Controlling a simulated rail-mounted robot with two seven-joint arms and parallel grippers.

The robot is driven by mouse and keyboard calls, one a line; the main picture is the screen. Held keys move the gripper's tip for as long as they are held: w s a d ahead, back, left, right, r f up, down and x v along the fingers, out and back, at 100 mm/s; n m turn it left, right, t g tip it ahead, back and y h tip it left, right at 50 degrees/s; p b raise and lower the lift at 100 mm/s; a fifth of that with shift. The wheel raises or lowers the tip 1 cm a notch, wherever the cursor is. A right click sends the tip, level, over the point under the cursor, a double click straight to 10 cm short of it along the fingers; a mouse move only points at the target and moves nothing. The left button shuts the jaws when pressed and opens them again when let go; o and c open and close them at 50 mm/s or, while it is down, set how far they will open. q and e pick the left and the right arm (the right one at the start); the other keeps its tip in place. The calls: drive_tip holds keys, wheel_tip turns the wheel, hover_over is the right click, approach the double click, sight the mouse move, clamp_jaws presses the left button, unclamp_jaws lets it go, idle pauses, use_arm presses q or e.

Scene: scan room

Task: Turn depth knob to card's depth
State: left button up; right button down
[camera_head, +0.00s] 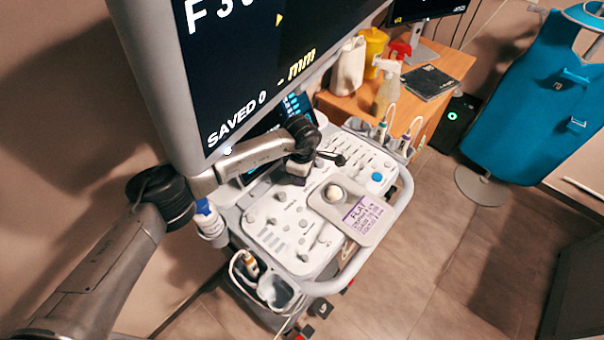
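The ultrasound console panel (266,228) is white, with several grey knobs, sliders and a blue button (377,177). A white and purple card (363,216) headed "PLAN" lies at the panel's front; its smaller lines are too small to read surely. The large monitor (240,60) shows "SAVED 0" and a yellow "- mm"; its top is cut off. My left gripper (294,181) points down over the back middle of the panel. Its wrist hides the controls beneath, so I cannot tell which knob is there or whether the fingers touch it. My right gripper is out of view.
The monitor hangs close above my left arm. A bottle (208,218) stands at the console's left side and a probe holder (275,290) at its front left. A wooden desk (440,60) with a spray bottle (387,85) is behind.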

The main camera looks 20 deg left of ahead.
use_arm(q)
drive_tip(key=shift+n, duration=0.5)
drive_tip(key=o, duration=0.9)
drive_tip(key=shift+o, duration=0.2)
drive_tip(key=shift+r, duration=0.5)
wheel_tip(320, 180, up, 13)
drive_tip(key=p, duration=0.2)
drive_tip(key=shift+f, duration=0.1)
